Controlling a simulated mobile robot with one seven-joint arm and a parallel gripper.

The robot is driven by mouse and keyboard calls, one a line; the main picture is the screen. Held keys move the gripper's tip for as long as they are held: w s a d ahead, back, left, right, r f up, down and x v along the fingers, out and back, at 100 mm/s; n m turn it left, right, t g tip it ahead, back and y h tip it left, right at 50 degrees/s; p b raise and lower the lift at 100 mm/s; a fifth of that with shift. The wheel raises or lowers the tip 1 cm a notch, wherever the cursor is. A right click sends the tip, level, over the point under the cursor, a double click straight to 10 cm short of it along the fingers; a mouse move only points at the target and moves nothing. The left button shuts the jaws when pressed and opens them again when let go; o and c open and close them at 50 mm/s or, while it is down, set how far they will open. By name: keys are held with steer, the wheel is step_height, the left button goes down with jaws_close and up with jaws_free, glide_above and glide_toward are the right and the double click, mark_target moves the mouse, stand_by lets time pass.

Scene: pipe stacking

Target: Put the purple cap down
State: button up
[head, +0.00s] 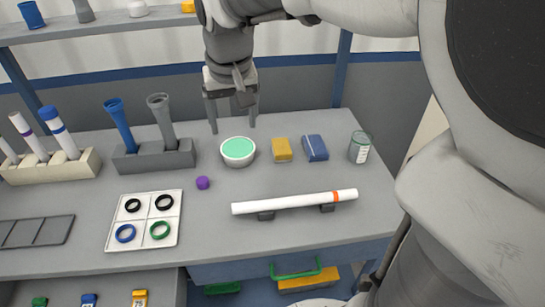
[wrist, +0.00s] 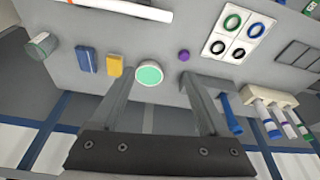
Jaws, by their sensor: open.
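The purple cap (head: 203,183) sits on the grey table, to the lower left of a white bowl with a green top (head: 238,151). It also shows in the wrist view as a small purple cap (wrist: 184,55), right of the bowl (wrist: 149,74). My gripper (head: 233,130) is open and empty above the table, near the bowl's back side. In the wrist view its two fingers (wrist: 158,85) are spread wide with nothing between them touching. The cap is apart from my gripper.
A white tray with coloured rings (head: 148,217) lies left of the cap. A white pipe with an orange band (head: 295,201) rests on supports at the front right. A yellow block (head: 282,150), a blue block (head: 315,148) and a jar (head: 360,147) stand right of the bowl. Pipe racks (head: 153,157) stand behind.

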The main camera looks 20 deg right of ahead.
steer(key=s+d+t, duration=0.1)
steer(key=s+d, duration=0.1)
steer(key=s, duration=0.6)
steer(key=s+d+f+t, duration=0.1)
steer(key=s+d, duration=0.1)
steer(key=s, duration=0.7)
steer(key=shift+s+n, duration=0.2)
steer(key=shift+n, duration=0.2)
